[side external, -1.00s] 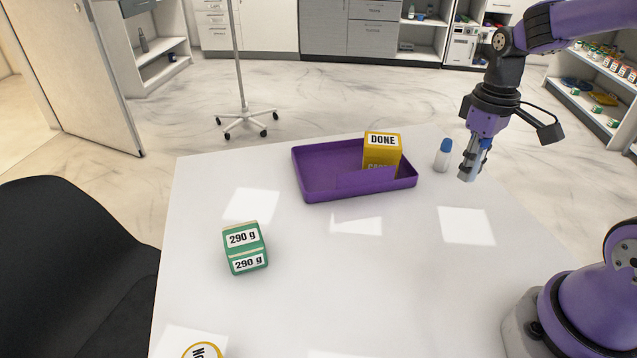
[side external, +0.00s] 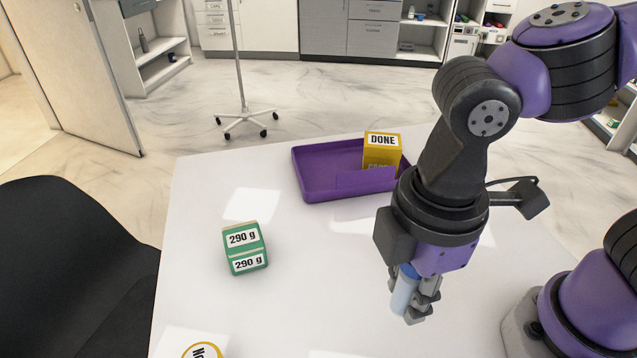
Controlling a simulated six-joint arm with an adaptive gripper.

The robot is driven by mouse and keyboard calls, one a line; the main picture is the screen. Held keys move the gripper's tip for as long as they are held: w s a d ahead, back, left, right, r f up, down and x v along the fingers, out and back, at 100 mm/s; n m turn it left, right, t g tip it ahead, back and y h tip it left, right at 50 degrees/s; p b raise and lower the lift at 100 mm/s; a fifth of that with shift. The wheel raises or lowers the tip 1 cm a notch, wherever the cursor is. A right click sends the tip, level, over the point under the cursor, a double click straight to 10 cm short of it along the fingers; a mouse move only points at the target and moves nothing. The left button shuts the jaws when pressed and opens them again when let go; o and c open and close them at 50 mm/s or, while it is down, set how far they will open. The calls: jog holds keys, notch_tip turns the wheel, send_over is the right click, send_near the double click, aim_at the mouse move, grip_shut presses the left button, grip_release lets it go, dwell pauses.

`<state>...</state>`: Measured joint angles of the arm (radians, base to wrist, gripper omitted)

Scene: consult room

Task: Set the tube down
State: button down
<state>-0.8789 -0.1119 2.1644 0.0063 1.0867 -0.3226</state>
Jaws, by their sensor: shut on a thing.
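The tube (side external: 403,294) is pale blue and see-through with a blue cap. My gripper (side external: 417,303) is shut on it, over the right front part of the white table (side external: 320,290). The tube leans slightly, with its cap up under my wrist and its lower end pointing at the table. I cannot tell whether its lower end touches the tabletop. My fingers hide part of the tube's right side.
A purple tray (side external: 318,187) with a yellow DONE box (side external: 381,151) stands at the back. A green 290 g box (side external: 245,248) is left of my gripper. A round yellow-edged label (side external: 203,351) shows at the bottom edge. The tabletop between the green box and the tube is clear.

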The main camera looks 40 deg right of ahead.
jog(key=s+a+n, duration=0.2)
jog(key=s, duration=0.1)
send_over(366, 300)
notch_tip(366, 300, down, 7)
jog(key=shift+s, duration=0.1)
jog(key=shift+f, duration=2.05)
jog(key=shift+f, duration=0.1)
jog(key=c, duration=0.7)
grip_release()
jog(key=shift+o, duration=0.2)
